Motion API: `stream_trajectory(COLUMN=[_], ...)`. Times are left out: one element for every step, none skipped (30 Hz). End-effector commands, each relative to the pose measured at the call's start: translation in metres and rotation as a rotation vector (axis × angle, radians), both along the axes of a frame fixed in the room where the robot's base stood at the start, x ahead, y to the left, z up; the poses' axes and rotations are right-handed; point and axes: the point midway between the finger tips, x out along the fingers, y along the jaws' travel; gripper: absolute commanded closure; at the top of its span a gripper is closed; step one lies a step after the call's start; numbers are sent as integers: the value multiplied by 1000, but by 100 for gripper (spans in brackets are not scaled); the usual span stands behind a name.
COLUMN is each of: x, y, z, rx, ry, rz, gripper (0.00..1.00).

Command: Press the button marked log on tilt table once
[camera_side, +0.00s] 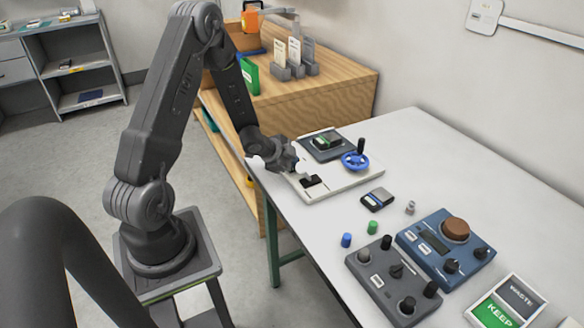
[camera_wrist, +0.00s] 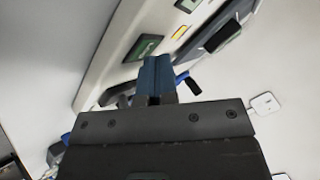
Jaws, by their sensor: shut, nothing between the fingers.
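My gripper (camera_side: 300,172) is at the base's left edge, close to that black part; contact cannot be told. In the wrist view my gripper's fingers (camera_wrist: 157,72) are shut and empty, in front of a pale panel with a dark green-lit display (camera_wrist: 143,47). No log marking is readable.
Right of the base are a small dark block (camera_side: 378,199), blue (camera_side: 346,240) and green (camera_side: 372,227) cylinders, a grey knobbed box (camera_side: 370,256), a blue device (camera_side: 432,241) and a keep/waste tray (camera_side: 541,296). A wooden cabinet (camera_side: 320,95) stands behind.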

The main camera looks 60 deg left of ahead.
Motion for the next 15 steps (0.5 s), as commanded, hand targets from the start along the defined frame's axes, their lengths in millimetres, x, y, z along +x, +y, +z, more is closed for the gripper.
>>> stream_trajectory(x=[0, 0, 0, 0, 0, 0, 0, 0, 0, 0, 0, 0, 0, 0, 0], y=[0, 0, 0, 0, 0, 0, 0, 0, 0, 0, 0, 0, 0, 0, 0], z=[0, 0, 0, 0, 0, 1, 1, 2, 4, 5, 7, 9, 10, 12, 14], rx=[0, 0, 0, 0, 0, 0, 1, 1, 1, 0, 0, 1, 2, 1, 0], ry=[1, 1, 1, 1, 1, 1, 1, 1, 1, 1, 1, 1, 1, 1, 0], rz=[0, 0, 0, 0, 0, 0, -1, 0, 0, 1, 1, 0, -1, 0, 0], gripper=[100, 100, 100, 100, 100, 100, 100, 100, 100, 100, 100, 100, 100, 100, 100])
